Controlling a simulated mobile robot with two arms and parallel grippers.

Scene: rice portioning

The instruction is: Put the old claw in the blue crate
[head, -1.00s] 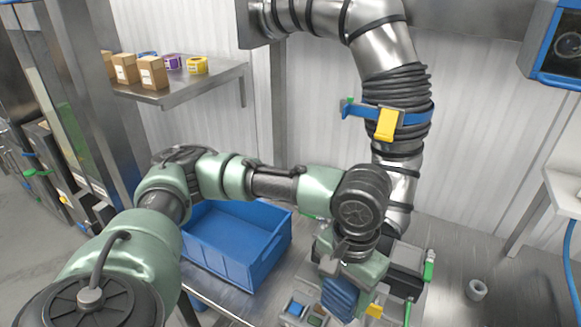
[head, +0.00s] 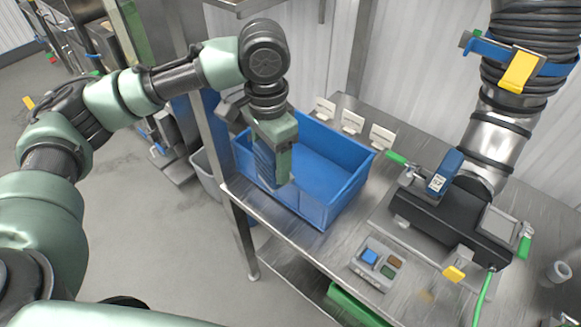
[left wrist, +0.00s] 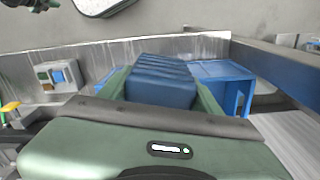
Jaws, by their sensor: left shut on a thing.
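My left gripper (head: 271,168) is shut on the old claw (head: 263,160), a blue ribbed block between green fingers. In the left wrist view the claw (left wrist: 160,80) sits between both fingers. In the head view, the gripper and claw appear over the left part of the blue crate (head: 322,208), whose inside floor looks empty where it shows. The gripper hides the crate's left part, and I cannot tell how far the claw is above the floor or rim. The crate stands upright on the steel table and also shows in the left wrist view (left wrist: 225,70). My right gripper is not in view.
A black machine (head: 440,222) with a large steel hose stands on the steel table (head: 300,232), right of the crate. A button box (head: 375,268) lies near the front edge. Several white cards (head: 352,121) stand behind the crate. A table leg (head: 240,225) stands at left.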

